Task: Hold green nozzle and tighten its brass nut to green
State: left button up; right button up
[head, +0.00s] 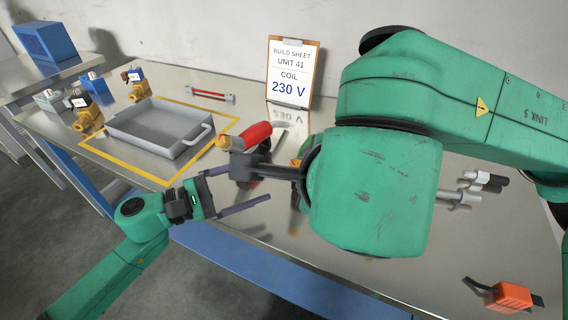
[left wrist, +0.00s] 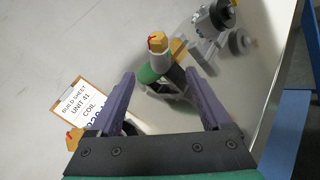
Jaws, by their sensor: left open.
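The green nozzle (left wrist: 150,76) shows in the left wrist view, ahead of my left gripper (left wrist: 155,85) and between the lines of its two purple fingers. A pale collar and a brass nut with a red mark (left wrist: 157,41) sit at its upper end. The left gripper is open and empty, and also shows in the head view (head: 245,184).
A red part with a yellow tip (head: 256,135) is just behind the dark gripper. A grey tray (head: 158,128) stands inside a yellow outline. Brass valves (head: 88,118) are at left. A clipboard reading 230 V (head: 293,72) leans at the wall. An orange item (head: 510,296) lies front right.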

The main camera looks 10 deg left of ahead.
aim_at(297, 166)
pick_arm(q)
jog(key=x, duration=1.4)
jog(key=shift+w, duration=0.15)
grip_shut()
dwell(1.6)
